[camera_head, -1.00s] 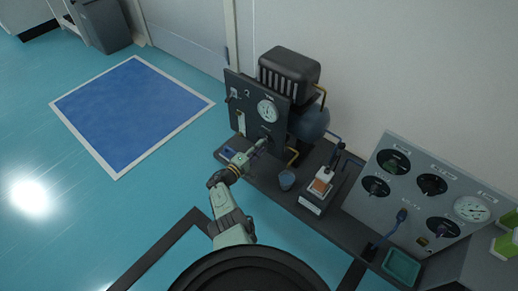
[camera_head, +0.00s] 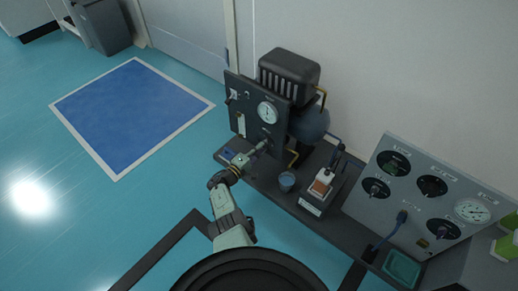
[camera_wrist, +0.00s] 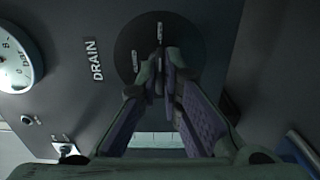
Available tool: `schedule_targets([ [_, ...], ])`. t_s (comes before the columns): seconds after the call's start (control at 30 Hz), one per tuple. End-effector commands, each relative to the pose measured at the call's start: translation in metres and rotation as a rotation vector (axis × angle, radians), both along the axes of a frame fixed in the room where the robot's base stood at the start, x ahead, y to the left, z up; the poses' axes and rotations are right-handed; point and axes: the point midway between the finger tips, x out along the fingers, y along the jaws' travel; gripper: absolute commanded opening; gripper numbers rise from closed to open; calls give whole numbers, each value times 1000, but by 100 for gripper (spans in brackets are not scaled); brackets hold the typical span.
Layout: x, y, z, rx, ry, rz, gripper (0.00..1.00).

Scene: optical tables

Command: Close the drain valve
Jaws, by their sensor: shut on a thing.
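The drain valve shows in the wrist view as a round dark plate (camera_wrist: 128,48) with small white markings, beside the label DRAIN (camera_wrist: 93,60). My gripper (camera_wrist: 163,78) is in front of this plate, its fingers drawn together on the valve's handle. The fingertips hide most of the handle, and I cannot read its angle clearly. In the head view my gripper (camera_head: 262,146) reaches the lower part of the dark upright panel (camera_head: 245,108) from the front left.
A pressure gauge (camera_head: 267,112) is on the same panel, above the valve. A grey panel with knobs (camera_head: 408,200) is farther right. Open floor lies left.

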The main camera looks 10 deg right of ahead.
Motion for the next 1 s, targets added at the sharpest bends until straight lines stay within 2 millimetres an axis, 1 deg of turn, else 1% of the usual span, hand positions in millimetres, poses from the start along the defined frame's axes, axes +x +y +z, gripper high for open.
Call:
schedule_targets([
  [0.27,0,0,0,-13,13,0,0],
  [0.47,-1,0,-1,-66,66,0,0],
  [0.67,-1,0,-1,-172,172,0,0],
  [1.0,-1,0,-1,-400,399,-1,0],
])
